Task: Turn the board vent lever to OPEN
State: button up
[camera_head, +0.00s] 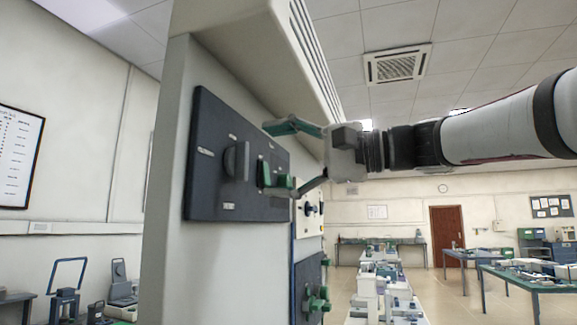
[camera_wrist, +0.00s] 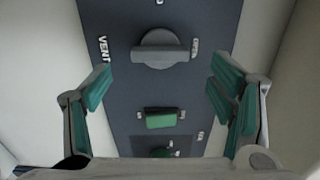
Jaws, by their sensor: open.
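A dark board (camera_head: 212,118) is fixed to the side of a tall light cabinet. It carries a grey round knob with a bar handle (camera_head: 236,160), which also shows in the wrist view (camera_wrist: 160,50) beside the printed word VENT. In that view the bar lies crosswise. A green block-shaped control (camera_wrist: 161,119) sits below the knob; in the head view a green control (camera_head: 275,178) is right of it. My gripper (camera_head: 285,158) is open in front of the board. In the wrist view its green-padded fingers (camera_wrist: 162,85) are spread wide, with nothing between the pads. The small labels are mostly unreadable.
Below the board are a pale panel (camera_head: 309,212) and another dark panel with green knobs (camera_head: 318,300). The cabinet's louvred upper part (camera_head: 300,50) overhangs above my gripper. Benches with equipment (camera_head: 530,278) stand in the room behind.

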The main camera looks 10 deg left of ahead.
jog(key=d, duration=0.7)
jog(key=shift+s, duration=0.25)
jog(key=shift+d, duration=0.1)
jog(key=s+d+f+t+h, duration=0.1)
jog(key=s+d+f+h, duration=0.5)
jog(key=f, duration=0.7)
jog(key=s+d+f+t+h, duration=0.2)
jog(key=s+d+f+h, duration=0.4)
jog(key=d+f, duration=0.5)
jog(key=s+d+f+n+t+h, duration=0.1)
jog(key=s+d+f+h, duration=0.5)
jog(key=f, duration=1)
jog(key=d, duration=0.2)
jog(key=shift+s+d+f, duration=0.15)
jog(key=shift+d+f, duration=0.15)
jog(key=shift+d, duration=0.1)
